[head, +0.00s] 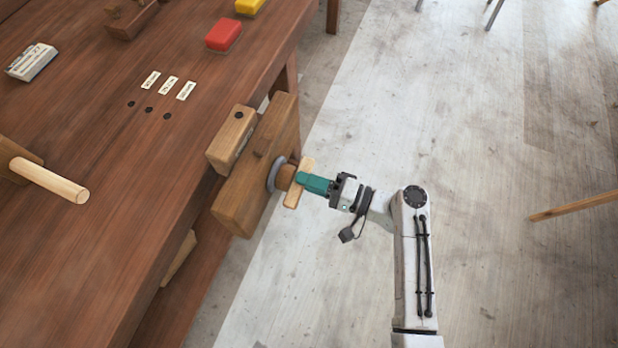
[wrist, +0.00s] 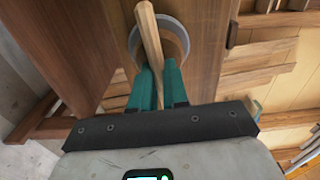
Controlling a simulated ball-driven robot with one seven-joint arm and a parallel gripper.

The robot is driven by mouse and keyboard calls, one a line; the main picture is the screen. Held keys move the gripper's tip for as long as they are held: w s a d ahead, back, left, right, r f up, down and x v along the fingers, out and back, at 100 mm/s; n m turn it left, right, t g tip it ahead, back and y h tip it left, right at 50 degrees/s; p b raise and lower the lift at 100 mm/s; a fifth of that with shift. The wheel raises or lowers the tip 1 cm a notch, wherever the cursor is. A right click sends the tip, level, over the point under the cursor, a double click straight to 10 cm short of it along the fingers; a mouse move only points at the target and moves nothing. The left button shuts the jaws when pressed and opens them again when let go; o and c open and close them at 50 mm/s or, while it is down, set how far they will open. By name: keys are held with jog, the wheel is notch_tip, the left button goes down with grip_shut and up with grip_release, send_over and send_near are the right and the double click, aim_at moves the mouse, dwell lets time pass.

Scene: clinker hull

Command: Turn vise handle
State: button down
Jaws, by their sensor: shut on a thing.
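The vise (head: 262,160) is a wooden block on the right edge of the workbench, with a grey ring and a round hub on its outer face. Its handle (head: 305,172) is a pale wooden bar across the hub. In the wrist view the handle (wrist: 148,35) runs up between the fingers, slightly tilted, in front of the grey ring (wrist: 175,38). My gripper (head: 302,179) has teal fingers shut on the handle near the hub. In the wrist view the gripper (wrist: 158,72) has a finger on each side of the bar. The handle's lower end is hidden there.
The workbench top (head: 90,120) holds a red block (head: 223,35), a yellow block (head: 249,6), a white box (head: 32,62) and a wooden dowel (head: 50,180). The floor (head: 510,130) right of the bench is mostly clear; a wooden leg (head: 575,206) juts in at right.

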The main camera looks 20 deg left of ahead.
jog(key=shift+f+m, duration=0.15)
jog(key=shift+m, duration=0.15)
jog(key=c, duration=1.1)
grip_release()
jog(key=shift+c, duration=0.2)
jog(key=shift+d, duration=0.1)
jog(key=d+b, duration=0.1)
jog(key=d, duration=0.9)
jog(key=shift+s+d, duration=0.2)
jog(key=shift+d, duration=0.15)
